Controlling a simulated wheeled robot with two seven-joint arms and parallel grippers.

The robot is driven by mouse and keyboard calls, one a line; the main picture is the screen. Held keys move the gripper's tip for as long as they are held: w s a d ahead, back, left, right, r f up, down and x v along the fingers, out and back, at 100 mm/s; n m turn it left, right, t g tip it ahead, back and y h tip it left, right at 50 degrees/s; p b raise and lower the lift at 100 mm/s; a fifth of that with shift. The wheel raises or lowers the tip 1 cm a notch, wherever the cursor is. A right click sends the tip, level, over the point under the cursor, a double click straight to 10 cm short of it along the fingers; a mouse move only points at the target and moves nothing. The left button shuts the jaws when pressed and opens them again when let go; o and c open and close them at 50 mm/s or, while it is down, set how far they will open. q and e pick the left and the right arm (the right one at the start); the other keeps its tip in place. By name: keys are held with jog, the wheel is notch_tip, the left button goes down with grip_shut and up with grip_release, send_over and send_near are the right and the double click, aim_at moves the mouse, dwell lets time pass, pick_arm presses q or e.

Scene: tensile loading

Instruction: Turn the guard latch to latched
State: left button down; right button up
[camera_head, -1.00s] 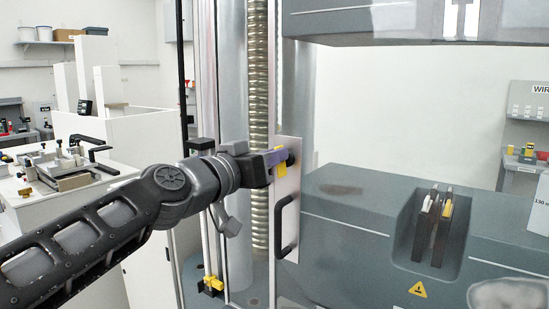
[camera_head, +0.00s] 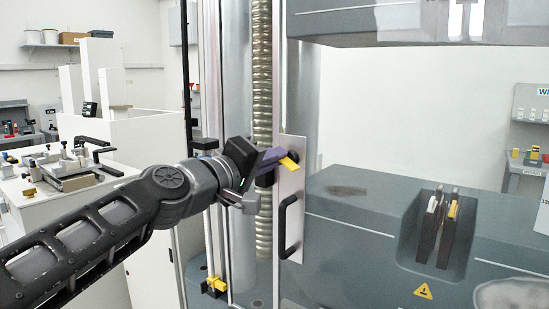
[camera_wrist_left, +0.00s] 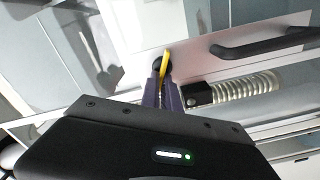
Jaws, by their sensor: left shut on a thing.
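The guard latch is a small yellow lever (camera_head: 288,162) on the upper part of a pale upright plate (camera_head: 291,185). In the head view it lies nearly level and tilts a little. My left gripper (camera_head: 272,160), with purple fingers, is shut on the latch from the left. In the left wrist view the yellow lever (camera_wrist_left: 165,66) stands between the tips of the purple fingers (camera_wrist_left: 163,85), in front of a dark round knob. The fingers hide part of the lever. My right gripper is in neither view.
A black handle (camera_head: 287,225) sits on the plate below the latch. It also shows in the wrist view (camera_wrist_left: 255,42). A ribbed screw column (camera_head: 262,100) stands just behind my gripper. The grey machine base (camera_head: 365,225) with dark grips (camera_head: 437,228) is to the right.

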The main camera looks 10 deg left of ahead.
pick_arm(q)
jog(key=n, duration=0.5)
jog(key=shift+a+f+n, duration=0.1)
jog(key=shift+f+n, duration=0.25)
jog(key=shift+n, duration=0.05)
jog(key=c, duration=1.6)
grip_release()
jog(key=v, duration=0.7)
jog(key=shift+s+b, duration=0.35)
jog(key=shift+a, duration=0.1)
